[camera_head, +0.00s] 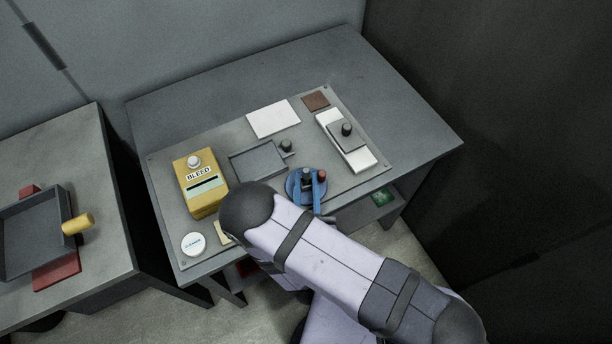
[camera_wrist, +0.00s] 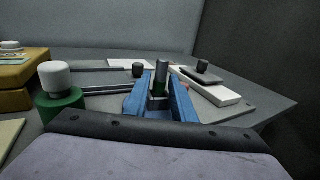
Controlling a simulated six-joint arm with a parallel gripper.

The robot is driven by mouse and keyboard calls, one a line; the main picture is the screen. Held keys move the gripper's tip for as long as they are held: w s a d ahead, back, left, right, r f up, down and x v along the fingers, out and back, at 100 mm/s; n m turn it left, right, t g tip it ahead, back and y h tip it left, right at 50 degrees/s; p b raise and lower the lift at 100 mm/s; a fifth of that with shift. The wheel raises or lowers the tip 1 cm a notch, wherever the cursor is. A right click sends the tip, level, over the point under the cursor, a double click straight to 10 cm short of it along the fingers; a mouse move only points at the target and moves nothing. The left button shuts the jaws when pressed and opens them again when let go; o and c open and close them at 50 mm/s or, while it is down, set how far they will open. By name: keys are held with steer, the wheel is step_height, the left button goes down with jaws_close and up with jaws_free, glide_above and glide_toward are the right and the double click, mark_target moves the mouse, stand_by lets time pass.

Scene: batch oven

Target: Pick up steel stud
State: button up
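The steel stud, as I take it, is a short upright grey cylinder (camera_wrist: 162,72) with a dark green lower part. It stands between the two blue fingers of my gripper (camera_wrist: 160,101) in the wrist view. The fingers look apart, one on each side of it, with narrow gaps; I see no clear contact. In the head view the stud (camera_head: 306,174) shows between the blue fingers (camera_head: 305,194), over a round blue piece (camera_head: 291,184). The stud's foot is partly hidden.
A red-topped knob (camera_head: 321,175) stands close by the right finger. A shallow grey tray (camera_head: 258,162), a dark knob (camera_head: 286,146), a white block (camera_head: 335,149) and a yellow BLEED box (camera_head: 199,186) surround it. A white-topped green post (camera_wrist: 60,100) is near on the left.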

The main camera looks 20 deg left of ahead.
mark_target(306, 170)
steer(key=shift+x, duration=1.1)
jaws_close()
steer(key=shift+r, duration=0.15)
step_height(306, 170, up, 10)
steer(key=p, duration=0.8)
